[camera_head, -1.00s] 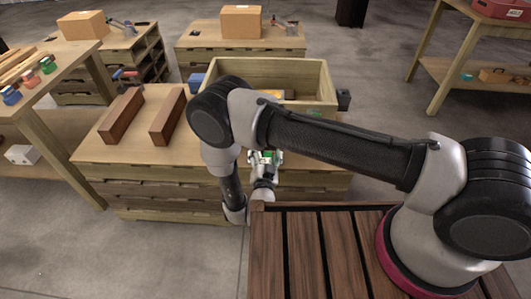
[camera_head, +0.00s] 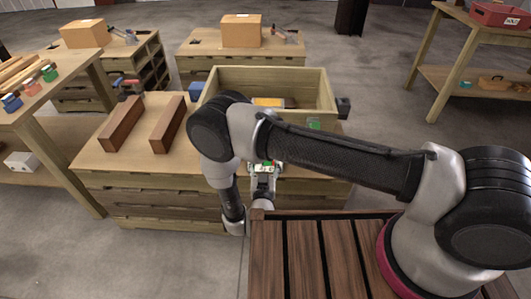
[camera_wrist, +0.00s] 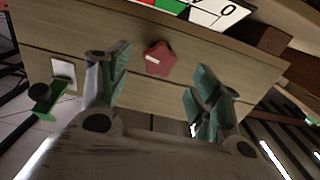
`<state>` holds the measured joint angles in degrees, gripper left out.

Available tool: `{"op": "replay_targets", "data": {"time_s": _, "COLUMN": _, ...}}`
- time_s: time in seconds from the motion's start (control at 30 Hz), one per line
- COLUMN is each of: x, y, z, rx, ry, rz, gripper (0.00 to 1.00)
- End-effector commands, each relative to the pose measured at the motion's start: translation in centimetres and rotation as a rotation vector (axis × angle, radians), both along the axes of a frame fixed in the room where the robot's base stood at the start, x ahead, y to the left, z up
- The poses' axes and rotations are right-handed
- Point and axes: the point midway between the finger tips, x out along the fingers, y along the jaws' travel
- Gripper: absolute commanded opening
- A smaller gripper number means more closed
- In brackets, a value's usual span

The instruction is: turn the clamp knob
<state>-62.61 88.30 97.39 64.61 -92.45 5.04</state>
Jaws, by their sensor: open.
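The clamp knob (camera_wrist: 159,58) is a small red star-shaped knob on the wooden front face of the workbench, near the middle of the wrist view. I cannot make it out in the head view, where my arm covers that area. My gripper (camera_wrist: 161,78) is open, with its grey-green fingers spread to the left and right of the knob in the picture. I cannot tell how far the fingertips are from the face. In the head view my gripper (camera_head: 264,167) is at the bench's near edge.
The bench (camera_head: 150,170) carries two brown wooden blocks (camera_head: 121,123) and an open wooden box (camera_head: 270,78). A white, red and green panel (camera_wrist: 190,10) is above the knob in the wrist view. A green part (camera_wrist: 47,100) is at the left.

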Motion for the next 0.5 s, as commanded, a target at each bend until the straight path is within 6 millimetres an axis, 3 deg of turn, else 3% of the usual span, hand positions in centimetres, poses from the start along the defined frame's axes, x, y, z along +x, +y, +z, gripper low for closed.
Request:
{"op": "replay_targets", "data": {"time_s": 0.17, "x": 0.8, "y": -0.1, "z": 0.0, "rx": -0.133, "ry": 0.004, "rz": -0.003, "gripper": 0.64}}
{"op": "replay_targets", "data": {"time_s": 0.5, "x": 6.2, "y": -0.3, "z": 0.1, "rx": -0.131, "ry": 0.004, "rz": -0.004, "gripper": 0.64}}
